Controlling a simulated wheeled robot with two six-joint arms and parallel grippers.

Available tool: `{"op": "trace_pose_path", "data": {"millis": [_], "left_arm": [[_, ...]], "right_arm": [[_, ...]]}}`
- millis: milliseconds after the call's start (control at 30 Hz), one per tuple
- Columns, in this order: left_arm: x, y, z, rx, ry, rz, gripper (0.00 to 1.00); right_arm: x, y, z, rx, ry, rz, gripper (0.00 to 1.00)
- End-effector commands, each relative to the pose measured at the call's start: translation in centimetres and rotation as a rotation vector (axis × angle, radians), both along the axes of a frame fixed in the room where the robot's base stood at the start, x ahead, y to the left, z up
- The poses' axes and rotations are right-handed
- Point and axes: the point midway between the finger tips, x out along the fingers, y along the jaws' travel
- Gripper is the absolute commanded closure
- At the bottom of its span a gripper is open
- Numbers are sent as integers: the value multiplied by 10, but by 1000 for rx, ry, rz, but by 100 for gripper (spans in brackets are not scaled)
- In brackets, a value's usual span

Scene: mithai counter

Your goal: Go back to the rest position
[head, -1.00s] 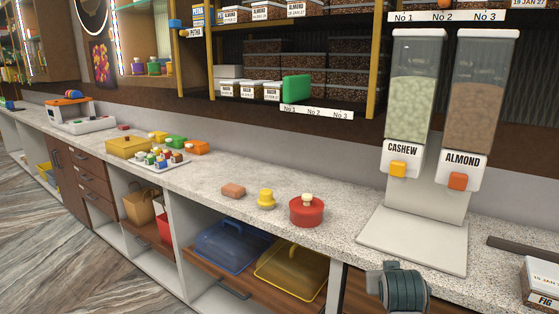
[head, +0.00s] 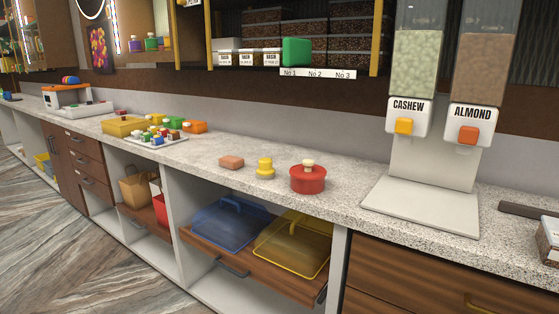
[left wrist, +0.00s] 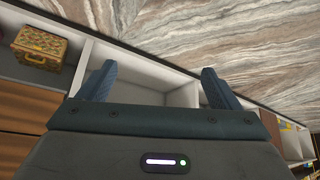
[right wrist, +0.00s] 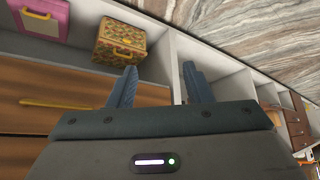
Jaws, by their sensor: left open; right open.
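My left gripper (left wrist: 155,85) is open and empty in the left wrist view, with its two blue-grey fingers apart in front of the white shelving below the counter. My right gripper (right wrist: 158,85) is open and empty in the right wrist view, also facing the shelves and the floor. Neither gripper shows in the head view, and neither touches anything in its wrist view.
The speckled counter (head: 240,195) holds a red pot (head: 308,180), a yellow knobbed piece (head: 265,168) and a cashew and almond dispenser (head: 430,185). A patterned case (right wrist: 120,42) sits on a lower shelf. Blue (head: 228,222) and yellow lidded trays (head: 292,245) lie below the counter.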

Motion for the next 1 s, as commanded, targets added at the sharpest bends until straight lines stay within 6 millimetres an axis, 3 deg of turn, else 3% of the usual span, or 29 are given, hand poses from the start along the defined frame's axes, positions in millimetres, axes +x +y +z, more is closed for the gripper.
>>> {"op": "trace_pose_path", "data": {"millis": [167,467,767,1000], "left_arm": [[-4,-2,7,-3,-15,-5,15],[6,7,-42,13,50,13,15],[3,21,-115,36,140,35,15],[-34,40,-201,68,259,52,15]], "right_arm": [[-30,3,-15,20,33,17,55],[-17,-6,-60,5,90,-4,55],[-20,-20,-133,-19,180,-26,55],[-57,-38,-219,-50,298,-45,55]]}}
